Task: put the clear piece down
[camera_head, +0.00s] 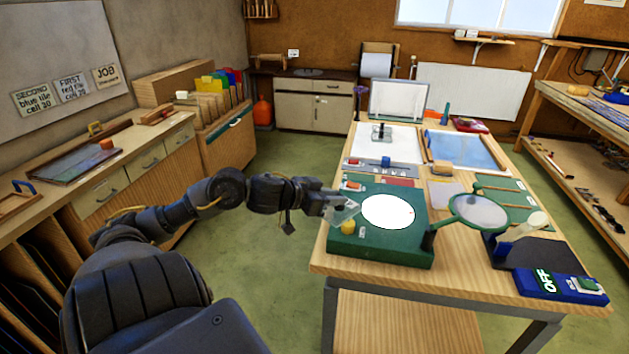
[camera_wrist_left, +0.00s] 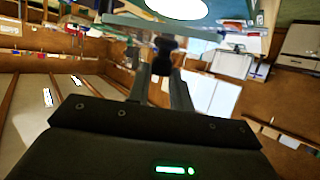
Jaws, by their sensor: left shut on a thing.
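The clear piece (camera_head: 345,213) is a thin, pale see-through sheet at the tip of my left gripper (camera_head: 330,202) in the head view. It is tilted, over the left edge of the green box (camera_head: 385,250) with the glowing white disc (camera_head: 388,212). Whether the sheet touches the box cannot be told. My right gripper is not in view.
A yellow knob (camera_head: 348,227) sits on the green box close below the sheet. A round magnifier (camera_head: 478,212) on a dark stand is right of the disc. A blue block marked OFF (camera_head: 560,284) lies at the front right. The table's front left edge is bare wood.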

